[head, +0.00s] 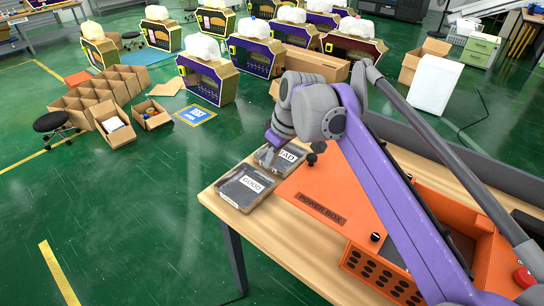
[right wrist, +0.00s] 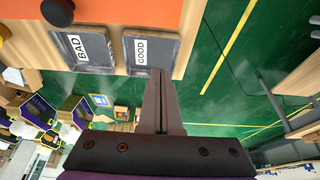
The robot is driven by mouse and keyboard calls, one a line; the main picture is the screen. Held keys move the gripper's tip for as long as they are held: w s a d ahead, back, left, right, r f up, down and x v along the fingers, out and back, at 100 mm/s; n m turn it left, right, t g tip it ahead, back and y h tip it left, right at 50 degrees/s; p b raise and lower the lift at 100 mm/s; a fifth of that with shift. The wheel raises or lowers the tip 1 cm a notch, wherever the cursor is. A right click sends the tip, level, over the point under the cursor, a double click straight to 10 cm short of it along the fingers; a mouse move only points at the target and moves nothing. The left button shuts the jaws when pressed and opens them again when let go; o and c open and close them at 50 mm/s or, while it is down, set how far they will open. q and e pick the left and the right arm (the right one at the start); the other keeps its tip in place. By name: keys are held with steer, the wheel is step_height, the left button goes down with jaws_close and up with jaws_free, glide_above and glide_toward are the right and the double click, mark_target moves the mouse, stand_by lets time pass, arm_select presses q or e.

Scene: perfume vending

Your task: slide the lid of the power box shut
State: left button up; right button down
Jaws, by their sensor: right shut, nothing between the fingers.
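The orange power box (head: 325,180) lies on the wooden table, with its name label near the front edge. Part of its top is hidden behind my right arm. An open cavity (head: 463,241) shows to the right of the arm. I cannot tell exactly where the lid's edge lies. In the right wrist view an orange surface (right wrist: 130,12) runs along the top. My right gripper (head: 268,161) is shut and empty, above the trays and left of the box, apart from it. Its closed fingers (right wrist: 160,76) point toward the GOOD tray. My left gripper is not in view.
The GOOD tray (head: 232,196) and BAD tray (head: 298,163) sit at the table's left end. Black knobs (head: 313,158) (head: 375,237) are on the box, and a red button (head: 523,277) is at the right. Cardboard boxes and vending machines stand beyond on the green floor.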

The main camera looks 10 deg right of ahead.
mark_target(349, 229)
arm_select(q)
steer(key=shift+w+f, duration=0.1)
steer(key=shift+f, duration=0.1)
arm_select(e)
step_height(349, 229, down, 6)
steer(key=s+d, duration=0.1)
steer(key=shift+s, duration=0.15)
steer(key=shift+s+d, duration=0.1)
arm_select(q)
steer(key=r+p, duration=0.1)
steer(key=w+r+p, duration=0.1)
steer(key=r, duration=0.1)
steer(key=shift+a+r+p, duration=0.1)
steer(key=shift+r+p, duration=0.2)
steer(key=shift+p, duration=0.1)
arm_select(e)
steer(key=s+d, duration=0.4)
steer(key=s, duration=0.1)
steer(key=s+d, duration=0.5)
steer(key=s, duration=0.1)
steer(key=s+d, duration=0.4)
steer(key=s, duration=0.2)
steer(key=shift+s+d, duration=0.15)
steer(key=shift+d, duration=0.1)
